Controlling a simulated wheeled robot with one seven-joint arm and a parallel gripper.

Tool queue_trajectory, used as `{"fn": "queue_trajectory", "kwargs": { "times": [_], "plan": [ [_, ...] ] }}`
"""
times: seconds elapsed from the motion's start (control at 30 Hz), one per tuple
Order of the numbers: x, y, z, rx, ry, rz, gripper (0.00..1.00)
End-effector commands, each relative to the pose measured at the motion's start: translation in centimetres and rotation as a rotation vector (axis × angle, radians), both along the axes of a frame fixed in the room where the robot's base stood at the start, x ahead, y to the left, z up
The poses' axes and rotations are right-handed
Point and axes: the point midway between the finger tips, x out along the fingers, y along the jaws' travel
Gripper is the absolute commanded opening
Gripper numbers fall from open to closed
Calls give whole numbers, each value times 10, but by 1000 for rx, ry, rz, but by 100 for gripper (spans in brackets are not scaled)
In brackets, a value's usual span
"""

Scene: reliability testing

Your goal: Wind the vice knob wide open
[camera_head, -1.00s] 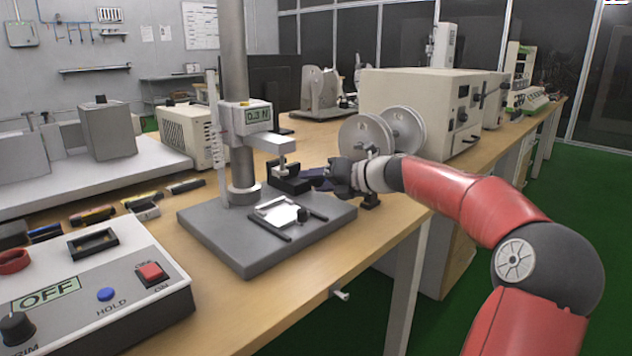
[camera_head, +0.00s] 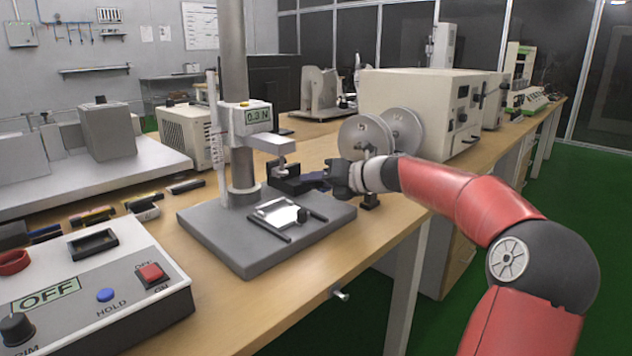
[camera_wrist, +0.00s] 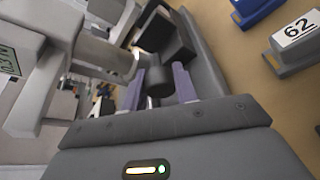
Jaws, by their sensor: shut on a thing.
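The small black vice (camera_head: 284,178) stands on the grey base plate (camera_head: 225,240) of the force stand, under its arm. In the wrist view the vice (camera_wrist: 180,47) has two dark blocks with a gap between them. Its dark round knob (camera_wrist: 158,88) sits between my two fingers. My gripper (camera_head: 318,180) reaches in from the right at the vice's side and is shut on the knob. In the wrist view my gripper (camera_wrist: 159,84) has a finger on each side of the knob. The knob is hidden by my fingers in the head view.
The stand's column (camera_head: 238,100) and force readout (camera_head: 258,115) rise close beside the vice. A white plate (camera_head: 278,215) with a small black knob lies in front. Two grey discs (camera_head: 365,138) stand behind my wrist. A block marked 62 (camera_wrist: 295,42) lies nearby.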

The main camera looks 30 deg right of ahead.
Motion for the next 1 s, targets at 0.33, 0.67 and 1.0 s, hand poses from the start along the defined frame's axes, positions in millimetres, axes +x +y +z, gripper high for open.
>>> {"fn": "queue_trajectory", "kwargs": {
  "times": [0.33, 0.67, 1.0],
  "plan": [
    [0, 0, 0, -242, -85, -2, 6],
    [0, 0, -2, -539, -195, -2, 6],
    [0, 1, -4, -841, -307, -2, 6]
  ]
}}
